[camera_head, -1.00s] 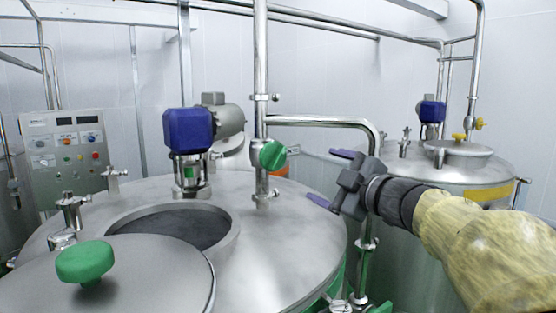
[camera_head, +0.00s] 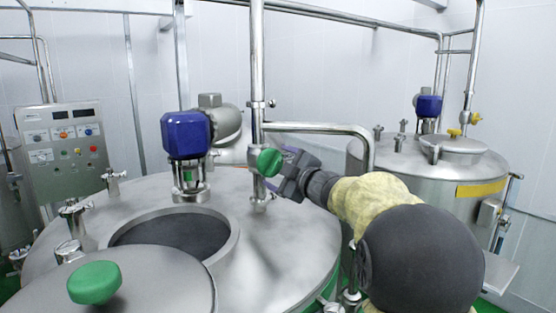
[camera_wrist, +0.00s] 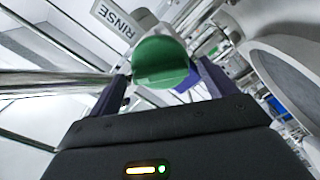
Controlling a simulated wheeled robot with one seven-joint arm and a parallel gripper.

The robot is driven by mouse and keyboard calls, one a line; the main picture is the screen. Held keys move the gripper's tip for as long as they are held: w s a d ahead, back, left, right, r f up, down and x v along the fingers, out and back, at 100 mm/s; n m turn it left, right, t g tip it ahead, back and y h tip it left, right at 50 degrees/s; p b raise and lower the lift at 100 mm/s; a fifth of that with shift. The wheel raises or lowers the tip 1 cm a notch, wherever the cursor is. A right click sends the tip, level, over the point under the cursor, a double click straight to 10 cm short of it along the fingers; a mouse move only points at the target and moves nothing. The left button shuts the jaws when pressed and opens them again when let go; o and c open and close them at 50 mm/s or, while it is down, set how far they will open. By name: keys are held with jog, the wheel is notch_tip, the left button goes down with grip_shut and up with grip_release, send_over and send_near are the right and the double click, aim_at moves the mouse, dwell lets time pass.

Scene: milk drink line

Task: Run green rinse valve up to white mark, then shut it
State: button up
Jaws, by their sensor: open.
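The green rinse valve knob (camera_head: 269,161) sits on the upright steel pipe above the near tank. My gripper (camera_head: 282,165) is at the knob from the right, with its arm reaching back to the lower right. In the wrist view the green knob (camera_wrist: 160,62) lies between the two purple fingers of my open gripper (camera_wrist: 163,78); whether they touch it I cannot tell. A white RINSE label (camera_wrist: 118,18) shows behind the knob. I cannot make out the white mark in either view.
The near tank (camera_head: 290,225) has an open round manhole (camera_head: 175,233), and a lid with a green knob (camera_head: 95,283) in front. A blue motor (camera_head: 186,134) stands left of the pipe. A control panel (camera_head: 65,150) is at the left, a second tank (camera_head: 475,170) at the right.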

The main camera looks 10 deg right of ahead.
jog(key=shift+w+a, duration=0.25)
jog(key=shift+w, duration=0.15)
jog(key=c, duration=0.8)
jog(key=shift+c, duration=0.2)
jog(key=shift+m, duration=0.5)
jog(key=m+p, duration=0.1)
jog(key=m, duration=0.9)
jog(key=shift+d+f, duration=0.1)
